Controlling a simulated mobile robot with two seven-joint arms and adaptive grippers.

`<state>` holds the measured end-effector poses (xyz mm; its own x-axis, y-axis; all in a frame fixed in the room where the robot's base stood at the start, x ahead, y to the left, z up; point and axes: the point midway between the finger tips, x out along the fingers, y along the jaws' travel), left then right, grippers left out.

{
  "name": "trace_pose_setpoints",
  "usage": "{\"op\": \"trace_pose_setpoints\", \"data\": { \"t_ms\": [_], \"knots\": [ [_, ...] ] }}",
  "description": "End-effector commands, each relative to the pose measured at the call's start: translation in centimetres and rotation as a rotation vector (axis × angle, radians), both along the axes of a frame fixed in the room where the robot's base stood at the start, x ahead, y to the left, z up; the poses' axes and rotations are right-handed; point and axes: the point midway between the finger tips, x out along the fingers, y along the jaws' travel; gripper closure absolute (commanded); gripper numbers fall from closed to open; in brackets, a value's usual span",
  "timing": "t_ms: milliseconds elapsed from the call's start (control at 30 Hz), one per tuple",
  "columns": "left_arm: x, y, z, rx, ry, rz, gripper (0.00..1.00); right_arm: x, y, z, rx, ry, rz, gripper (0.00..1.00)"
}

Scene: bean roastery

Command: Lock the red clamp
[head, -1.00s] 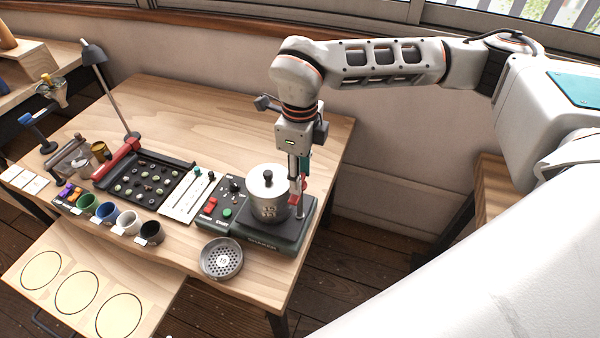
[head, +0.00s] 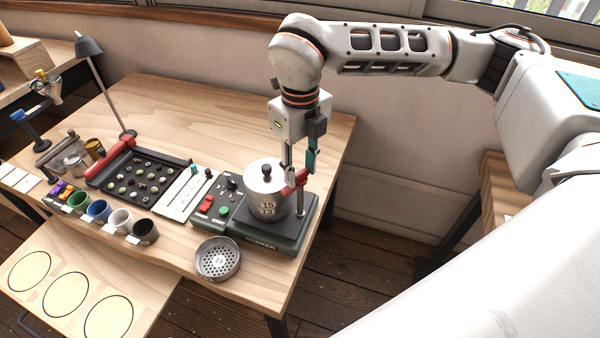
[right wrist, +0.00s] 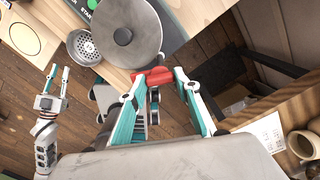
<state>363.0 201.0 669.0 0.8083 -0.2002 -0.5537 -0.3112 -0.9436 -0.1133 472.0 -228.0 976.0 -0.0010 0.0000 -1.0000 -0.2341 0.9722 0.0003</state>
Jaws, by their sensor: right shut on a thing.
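The red clamp (head: 296,183) is a short red bar at a thin upright post on the right of the shaker base (head: 270,241). It reaches left to the side of the lidded steel pot (head: 268,205) that stands on the base. My right gripper (head: 301,176) points down from above and is shut on the red clamp, which also shows in the right wrist view (right wrist: 154,76) close to the pot lid. My left gripper (right wrist: 59,74) shows only in the right wrist view, at the left, with its two fingers apart and nothing between them.
A round perforated sieve (head: 218,259) lies in front. The table behind is clear.

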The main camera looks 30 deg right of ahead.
Motion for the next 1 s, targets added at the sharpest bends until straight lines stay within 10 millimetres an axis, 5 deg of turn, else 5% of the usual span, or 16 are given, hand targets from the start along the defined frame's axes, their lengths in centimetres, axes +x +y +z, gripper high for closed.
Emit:
{"op": "trace_pose_setpoints", "data": {
  "t_ms": [300, 1000],
  "knots": [
    [-0.6, 0.1, -2.6, 0.005, 0.020, 0.000, 0.78, 0.1, 0.0, -0.1, 0.001, -0.002, -0.301, 0.90],
    [-0.8, 0.1, -4.0, 0.003, 0.023, 0.001, 0.78, 0.1, 0.0, 0.1, 0.002, -0.004, -0.917, 0.90]
  ]
}}
